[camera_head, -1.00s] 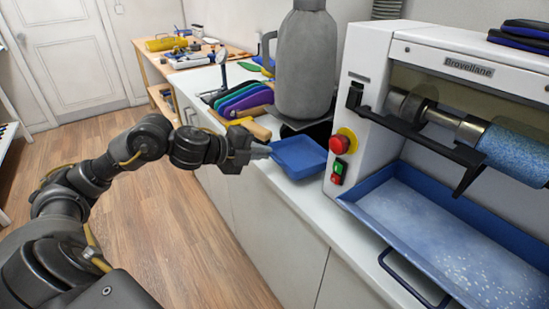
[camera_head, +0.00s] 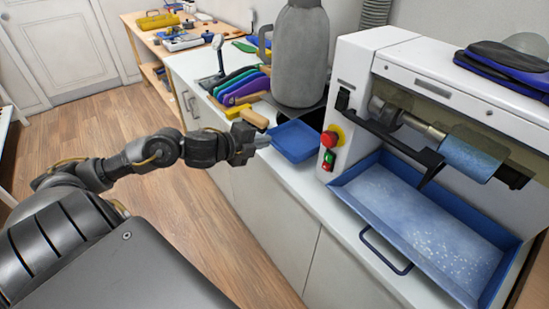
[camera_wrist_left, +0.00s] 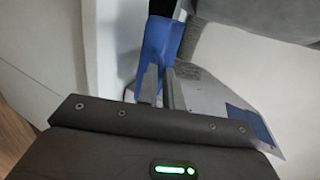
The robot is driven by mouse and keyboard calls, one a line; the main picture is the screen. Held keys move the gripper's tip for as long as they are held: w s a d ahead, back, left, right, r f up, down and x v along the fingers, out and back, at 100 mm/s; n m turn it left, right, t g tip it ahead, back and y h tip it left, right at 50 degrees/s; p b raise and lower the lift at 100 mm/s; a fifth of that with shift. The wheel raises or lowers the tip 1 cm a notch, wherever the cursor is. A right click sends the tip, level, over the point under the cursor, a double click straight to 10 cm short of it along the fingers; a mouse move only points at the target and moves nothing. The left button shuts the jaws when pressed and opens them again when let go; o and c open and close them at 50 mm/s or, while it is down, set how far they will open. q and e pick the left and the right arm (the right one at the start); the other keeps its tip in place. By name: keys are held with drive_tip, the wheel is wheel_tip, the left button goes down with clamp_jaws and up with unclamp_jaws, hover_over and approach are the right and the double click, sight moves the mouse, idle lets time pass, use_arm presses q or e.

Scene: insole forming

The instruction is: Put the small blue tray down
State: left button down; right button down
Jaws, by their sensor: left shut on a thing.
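The small blue tray (camera_head: 295,141) is at the white counter, between the grey jug and the machine's red button. My left gripper (camera_head: 262,142) is shut on its near left edge. In the left wrist view the tray (camera_wrist_left: 160,42) shows beyond the two finger tips (camera_wrist_left: 159,75), seen steeply, with the gripper's own body covering the lower part. I cannot tell whether the tray's underside touches the counter (camera_head: 331,232) or hangs just above it. My right gripper is in neither view.
A large grey jug (camera_head: 300,60) stands close behind the tray. The white machine (camera_head: 355,75) with a large blue tray (camera_head: 372,247) is on the right. Several coloured insoles (camera_head: 240,87) and a wooden-handled tool (camera_head: 253,118) lie to the left.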

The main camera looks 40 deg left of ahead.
use_arm(q)
wheel_tip(320, 180, down, 6)
drive_tip(key=shift+b, duration=0.35)
drive_tip(key=c, duration=1.5)
unclamp_jaws()
drive_tip(key=shift+c, duration=0.2)
drive_tip(key=v, duration=1.2)
drive_tip(key=shift+p, duration=0.3)
